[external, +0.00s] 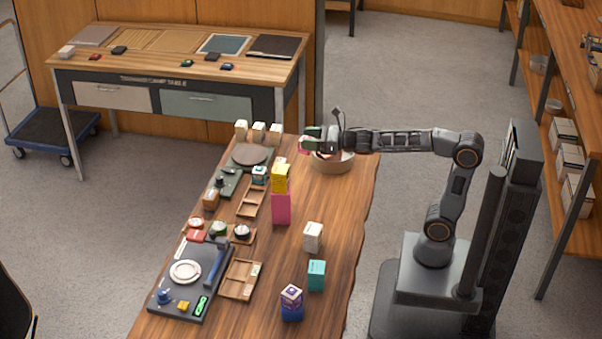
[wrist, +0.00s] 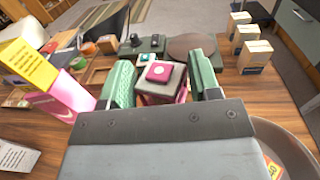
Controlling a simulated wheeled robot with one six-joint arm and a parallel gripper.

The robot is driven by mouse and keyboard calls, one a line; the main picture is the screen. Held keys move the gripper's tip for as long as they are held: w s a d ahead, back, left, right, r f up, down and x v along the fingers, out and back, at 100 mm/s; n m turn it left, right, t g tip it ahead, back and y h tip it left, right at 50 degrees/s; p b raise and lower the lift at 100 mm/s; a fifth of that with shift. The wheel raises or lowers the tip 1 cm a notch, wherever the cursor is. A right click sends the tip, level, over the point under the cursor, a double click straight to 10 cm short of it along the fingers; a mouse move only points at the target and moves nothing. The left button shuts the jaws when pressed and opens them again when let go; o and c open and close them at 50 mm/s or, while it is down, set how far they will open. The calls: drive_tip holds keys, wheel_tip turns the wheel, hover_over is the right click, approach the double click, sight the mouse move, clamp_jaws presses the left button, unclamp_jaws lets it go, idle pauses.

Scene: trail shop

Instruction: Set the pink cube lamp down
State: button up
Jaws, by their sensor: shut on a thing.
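The pink cube lamp (wrist: 160,80) shows in the wrist view with a grey top and a pink square on it. It sits between the green-padded fingers of my gripper (wrist: 163,84), which is shut on it. In the external view my gripper (external: 312,140) is at the far part of the wooden table (external: 345,230), beside the round bowl (external: 335,165). Only a little pink of the lamp shows there, below the fingers. Whether its underside touches the table is hidden.
A yellow box (external: 281,178) stands on a pink box (external: 281,208), left of my gripper in the wrist view. Several small pale boxes (external: 258,132) line the far edge near a round brown board (external: 250,155). Wooden trays and a dark board (external: 200,290) fill the left side.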

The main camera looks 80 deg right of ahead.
drive_tip(key=s+d+f+m+g+h, duration=0.15)
drive_tip(key=s+d+m+h, duration=0.5)
drive_tip(key=d, duration=0.85)
drive_tip(key=s+d+f+m+g+h, duration=0.1)
drive_tip(key=s+d+m+g+h, duration=0.2)
drive_tip(key=s+d+h, duration=0.85)
drive_tip(key=w+a+r+n+t+y+p, duration=0.2)
drive_tip(key=w+a+n+y+p, duration=0.6)
drive_tip(key=w+a+y+p, duration=0.8)
drive_tip(key=w+a+t+p, duration=0.1)
drive_tip(key=t+p, duration=0.1)
drive_tip(key=p, duration=0.4)
drive_tip(key=shift+n+y+p, duration=0.3)
drive_tip(key=shift+n+y, duration=0.05)
drive_tip(key=shift+y, duration=0.05)
drive_tip(key=a+n+y+p, duration=0.1)
drive_tip(key=a+p, duration=0.1)
drive_tip(key=a, duration=0.1)
drive_tip(key=a+y+p, duration=0.1)
drive_tip(key=a+p, duration=0.1)
drive_tip(key=a, duration=0.1)
drive_tip(key=a+n+y+p, duration=0.1)
drive_tip(key=a+y+p, duration=0.1)
drive_tip(key=a, duration=0.1)
drive_tip(key=shift+s+a+r+n+p, duration=0.2)
drive_tip(key=shift+s+r+n+p, duration=0.1)
drive_tip(key=shift+s, duration=0.1)
drive_tip(key=shift+s+a+f+y+p, duration=0.1)
drive_tip(key=shift+s+a+y+p, duration=0.15)
drive_tip(key=shift+a, duration=0.45)
